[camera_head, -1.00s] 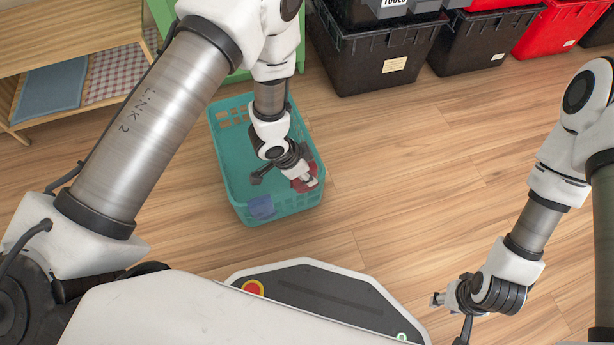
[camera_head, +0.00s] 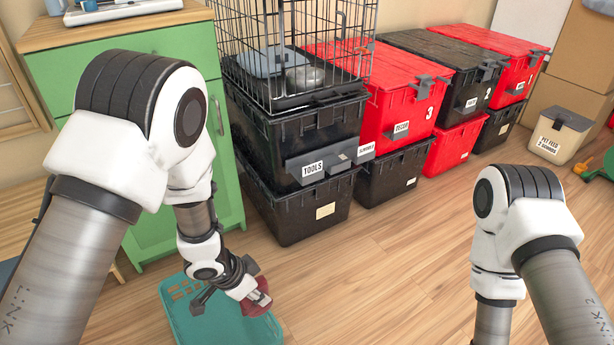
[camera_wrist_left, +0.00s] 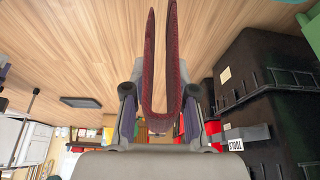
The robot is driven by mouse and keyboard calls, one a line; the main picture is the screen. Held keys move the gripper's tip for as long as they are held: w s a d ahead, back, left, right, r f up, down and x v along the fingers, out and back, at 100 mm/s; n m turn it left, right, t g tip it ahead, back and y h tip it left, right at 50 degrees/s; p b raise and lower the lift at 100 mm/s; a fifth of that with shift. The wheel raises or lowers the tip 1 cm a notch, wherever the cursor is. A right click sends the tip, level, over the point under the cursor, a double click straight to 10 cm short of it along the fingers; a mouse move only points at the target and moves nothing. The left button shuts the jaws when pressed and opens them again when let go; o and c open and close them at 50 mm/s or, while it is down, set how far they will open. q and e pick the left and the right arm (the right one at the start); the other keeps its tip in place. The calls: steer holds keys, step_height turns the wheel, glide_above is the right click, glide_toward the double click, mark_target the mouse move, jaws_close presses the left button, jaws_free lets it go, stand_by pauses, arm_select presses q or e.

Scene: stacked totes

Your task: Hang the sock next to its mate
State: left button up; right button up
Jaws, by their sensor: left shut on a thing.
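My left gripper (camera_head: 251,293) is shut on a dark red sock (camera_head: 261,302) over the teal basket. In the left wrist view the sock (camera_wrist_left: 160,108) fills the gap between the fingers, folded into a U with two long ends. In the head view only part of it shows beside the fingertips. No matching sock can be made out. My right gripper is out of the head view; only its arm shows at the right.
The teal laundry basket (camera_head: 190,325) stands on the floor, cut off by the lower edge. Behind it are a green cabinet (camera_head: 150,235), stacked black totes (camera_head: 300,222), a red tote (camera_head: 403,110) and a wire cage (camera_head: 290,40). Wooden floor lies open in the middle right.

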arm_select(q)
steer(key=w+a+r+n+t+y, duration=0.1)
steer(key=w+a+r+n+y, duration=0.15)
steer(key=r+n, duration=0.35)
steer(key=w+a+r+n+t+y, duration=0.1)
steer(key=w+a+r+n, duration=0.1)
steer(key=a+r+n, duration=0.35)
step_height(320, 180, up, 26)
steer(key=s+d+m+p, duration=0.1)
steer(key=s+p, duration=0.1)
steer(key=p, duration=3.2)
steer(key=shift+s+d+r, duration=0.15)
steer(key=shift+s+r, duration=0.05)
steer(key=shift+w+f, duration=0.1)
